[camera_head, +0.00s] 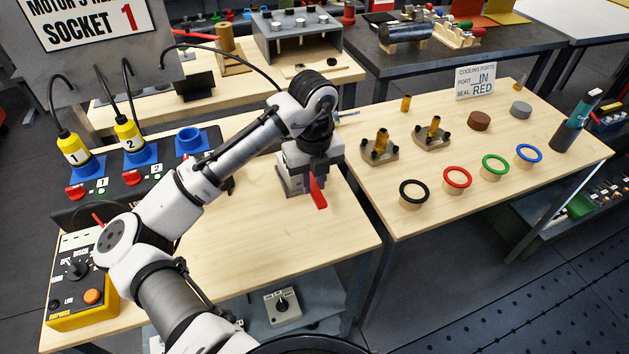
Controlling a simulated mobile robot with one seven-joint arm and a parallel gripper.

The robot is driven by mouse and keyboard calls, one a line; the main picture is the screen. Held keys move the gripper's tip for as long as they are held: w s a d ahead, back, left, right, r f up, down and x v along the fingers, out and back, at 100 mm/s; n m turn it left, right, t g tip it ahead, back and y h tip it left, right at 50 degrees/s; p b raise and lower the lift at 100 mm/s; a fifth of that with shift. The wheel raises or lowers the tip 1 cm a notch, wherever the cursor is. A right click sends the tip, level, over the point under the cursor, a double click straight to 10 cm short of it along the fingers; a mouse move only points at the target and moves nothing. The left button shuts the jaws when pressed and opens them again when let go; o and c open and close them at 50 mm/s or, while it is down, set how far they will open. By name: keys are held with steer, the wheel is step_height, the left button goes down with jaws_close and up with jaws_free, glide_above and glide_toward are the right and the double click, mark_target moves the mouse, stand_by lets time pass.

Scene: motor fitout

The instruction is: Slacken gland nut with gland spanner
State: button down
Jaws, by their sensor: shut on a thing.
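My gripper (313,166) is over the right part of the front bench, pointing down. It is shut on a red tool (319,194), which looks like the gland spanner. The red end sticks out below the jaws; the rest is hidden by the gripper. A grey metal box (291,181) stands on the bench just behind and left of the gripper, partly covered by it. I cannot make out the gland nut, nor whether the tool touches anything.
Plugs 1 (73,148) and 2 (128,133) stand at the left, near a yellow control box (77,302). The right bench (440,205) holds brass fittings (381,148), coloured rings (457,178) and a bottle (575,122). Bare wood lies in front of my gripper.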

steer(key=shift+w+a, duration=0.2)
steer(key=shift+w, duration=0.45)
stand_by(0.8)
steer(key=shift+w+d+n+p, duration=0.15)
steer(key=shift+d+n+p, duration=0.2)
steer(key=shift+d+n, duration=0.15)
steer(key=shift+w+d+n+p, duration=0.35)
steer(key=shift+d+n, duration=0.1)
steer(key=shift+n, duration=0.25)
